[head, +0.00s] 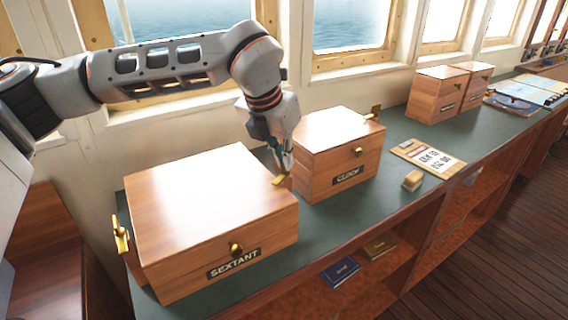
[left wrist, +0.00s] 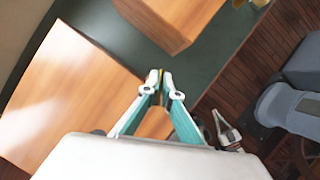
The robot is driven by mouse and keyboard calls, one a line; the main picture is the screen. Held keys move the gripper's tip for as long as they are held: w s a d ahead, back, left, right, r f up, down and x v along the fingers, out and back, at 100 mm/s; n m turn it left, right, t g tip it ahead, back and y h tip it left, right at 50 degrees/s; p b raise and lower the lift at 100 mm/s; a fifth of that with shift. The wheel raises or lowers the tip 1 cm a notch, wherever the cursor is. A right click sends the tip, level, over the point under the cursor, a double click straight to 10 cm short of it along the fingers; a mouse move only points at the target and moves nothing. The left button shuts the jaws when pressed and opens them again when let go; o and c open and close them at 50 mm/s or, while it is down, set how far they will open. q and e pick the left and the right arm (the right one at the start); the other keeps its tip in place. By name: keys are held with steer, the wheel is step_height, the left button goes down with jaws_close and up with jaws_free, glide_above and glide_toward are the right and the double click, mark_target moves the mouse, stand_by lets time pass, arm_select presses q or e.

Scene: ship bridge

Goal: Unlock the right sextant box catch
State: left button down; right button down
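The wooden sextant box (head: 205,195) stands at the near left of the green counter, its lid down. Its brass right catch (head: 279,181) shows at the box's right edge, partly hidden by my left gripper (head: 284,166). That gripper points down there, between the sextant box and the clock box. In the left wrist view my left gripper (left wrist: 160,77) has its fingertips close together with a yellow brass sliver between them, so it looks shut on the catch. The brass left catch (head: 120,235) sticks out from the box's left side.
The clock box (head: 338,150) stands close beyond my left gripper. Books (head: 341,270) are on the shelf below. Windows line the wall behind.

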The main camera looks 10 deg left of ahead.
arm_select(q)
steer(key=n+y, duration=0.1)
steer(key=n, duration=0.1)
steer(key=shift+d+n+b, duration=0.1)
steer(key=shift+n+b, duration=0.25)
steer(key=shift+n, duration=0.05)
steer(key=shift+n+y, duration=0.4)
steer(key=shift+n, duration=0.5)
steer(key=n, duration=0.2)
steer(key=n+y, duration=0.1)
steer(key=n, duration=0.1)
steer(key=shift+d+r+y, duration=0.1)
steer(key=shift+d+y, duration=0.1)
steer(key=shift+y, duration=0.1)
steer(key=shift+w+n+g+y, duration=0.1)
steer(key=shift+n+g+y, duration=0.4)
steer(key=shift+n, duration=1.4)
